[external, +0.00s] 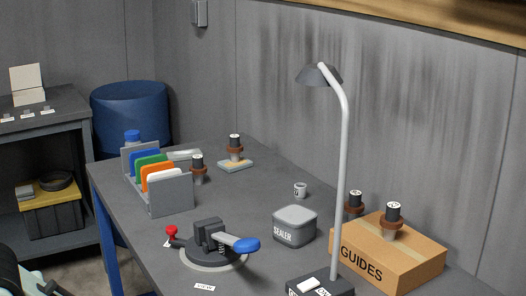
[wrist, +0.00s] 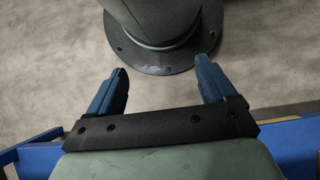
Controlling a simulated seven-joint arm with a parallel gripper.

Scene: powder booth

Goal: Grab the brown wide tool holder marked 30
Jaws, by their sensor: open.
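Several similar tool holders, each with a dark top, a brown ring and a grey taper, show in the external view. One tool holder (external: 235,150) stands on a small pad at the back of the table. Another tool holder (external: 198,170) stands beside the rack. A third tool holder (external: 392,220) stands on the cardboard box, and one more (external: 354,204) is partly hidden behind that box. Their markings are too small to read, so I cannot tell which is 30.
The grey table (external: 255,185) holds a rack (external: 172,196) with coloured plates, a clamp fixture (external: 212,243) with a blue handle, a grey SEALER box (external: 295,228), a GUIDES cardboard box (external: 405,255) and a tall lamp (external: 342,160). The table's middle is fairly clear.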

